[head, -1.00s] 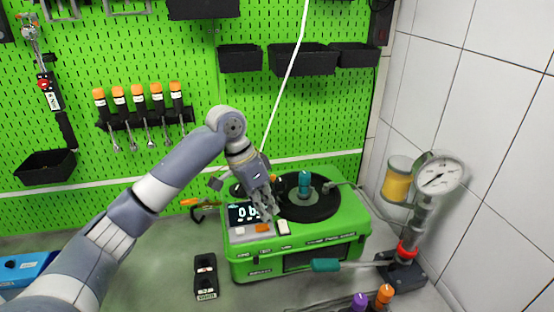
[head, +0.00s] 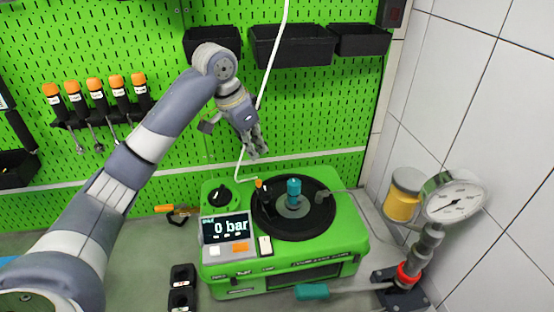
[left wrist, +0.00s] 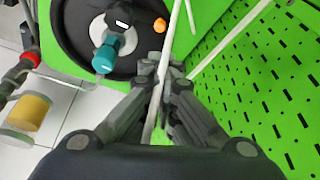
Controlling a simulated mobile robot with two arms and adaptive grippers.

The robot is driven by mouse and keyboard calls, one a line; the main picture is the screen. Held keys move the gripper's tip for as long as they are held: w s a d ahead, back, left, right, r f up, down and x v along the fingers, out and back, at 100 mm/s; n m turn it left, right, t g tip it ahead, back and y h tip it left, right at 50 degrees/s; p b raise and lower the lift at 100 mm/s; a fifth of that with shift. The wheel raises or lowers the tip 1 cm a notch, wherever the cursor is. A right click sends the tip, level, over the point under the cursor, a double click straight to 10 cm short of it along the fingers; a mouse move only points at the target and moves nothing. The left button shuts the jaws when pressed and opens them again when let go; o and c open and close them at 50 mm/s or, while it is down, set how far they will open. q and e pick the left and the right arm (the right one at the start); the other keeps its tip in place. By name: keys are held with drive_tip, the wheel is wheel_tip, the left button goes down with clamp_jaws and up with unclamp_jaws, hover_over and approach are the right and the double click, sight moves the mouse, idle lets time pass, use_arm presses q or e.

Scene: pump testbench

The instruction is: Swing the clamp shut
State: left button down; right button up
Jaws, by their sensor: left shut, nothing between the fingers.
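The green testbench (head: 345,235) has a round black plate (head: 318,222) with a teal-topped part (head: 294,188) standing at its centre. A small black clamp lever with an orange tip (head: 258,184) stands at the plate's left edge; the orange tip also shows in the left wrist view (left wrist: 159,24). I cannot tell from the frames how far the clamp is swung. My left gripper (head: 257,152) is shut and empty, above and behind the orange tip, apart from it. In the left wrist view a white hose passes by the fingertips (left wrist: 160,85). My right gripper does not show.
The display (head: 226,228) reads 0 bar. A hand pump with a gauge (head: 455,203) and a teal-handled lever (head: 312,292) stands at the right. Black bins (head: 292,45) hang on the green pegboard behind. A white hose (head: 272,70) runs down to the bench.

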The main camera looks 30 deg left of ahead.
use_arm(q)
drive_tip(key=p+x, duration=0.3)
drive_tip(key=x, duration=0.5)
drive_tip(key=shift+s+d+f, duration=0.1)
drive_tip(key=shift+d+f, duration=0.05)
drive_tip(key=shift+f, duration=0.05)
drive_tip(key=shift+d+f+p, duration=0.1)
drive_tip(key=shift+f+p, duration=0.25)
drive_tip(key=shift+f, duration=0.15)
drive_tip(key=shift+w+f, duration=0.15)
drive_tip(key=shift+w, duration=0.1)
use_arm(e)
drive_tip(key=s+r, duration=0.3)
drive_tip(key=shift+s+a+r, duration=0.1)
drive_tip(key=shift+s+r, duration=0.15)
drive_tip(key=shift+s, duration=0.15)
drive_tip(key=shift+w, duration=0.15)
